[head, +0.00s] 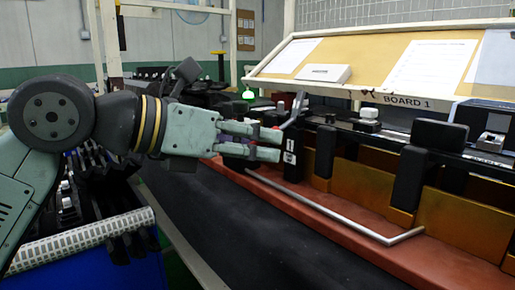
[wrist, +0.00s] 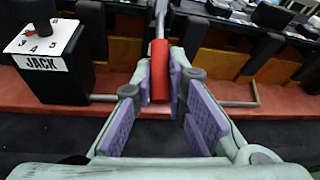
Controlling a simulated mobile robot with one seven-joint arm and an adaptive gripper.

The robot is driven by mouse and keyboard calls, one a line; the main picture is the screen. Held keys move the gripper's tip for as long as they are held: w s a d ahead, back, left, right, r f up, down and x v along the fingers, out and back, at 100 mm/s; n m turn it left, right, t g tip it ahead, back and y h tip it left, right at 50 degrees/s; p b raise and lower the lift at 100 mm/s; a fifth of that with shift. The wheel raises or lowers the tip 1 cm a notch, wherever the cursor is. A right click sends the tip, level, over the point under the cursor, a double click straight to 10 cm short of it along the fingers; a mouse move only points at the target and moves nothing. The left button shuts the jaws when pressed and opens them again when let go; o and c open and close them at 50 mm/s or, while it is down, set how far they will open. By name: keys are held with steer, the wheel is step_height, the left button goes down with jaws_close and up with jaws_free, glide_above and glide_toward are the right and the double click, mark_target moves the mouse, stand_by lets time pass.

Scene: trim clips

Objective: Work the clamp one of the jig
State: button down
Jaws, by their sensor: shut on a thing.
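The clamp lever has a red grip (wrist: 159,72) on a metal bar and stands between my fingers in the wrist view. My gripper (wrist: 161,60) is shut on this red grip, with a finger on each side. The metal lever arm (head: 294,108) rises just beyond the fingertips there. The fingers hide most of the grip in that view. I cannot tell whether the clamp itself is locked.
A bent metal rod (head: 345,220) runs along the red jig base (head: 275,195). A board marked BOARD 1 (head: 390,60) sits behind. A blue crate (head: 110,268) is at lower left.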

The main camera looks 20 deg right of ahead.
steer(key=shift+w+r, duration=0.1)
steer(key=c, duration=1.6)
jaws_free()
steer(key=v, duration=1.2)
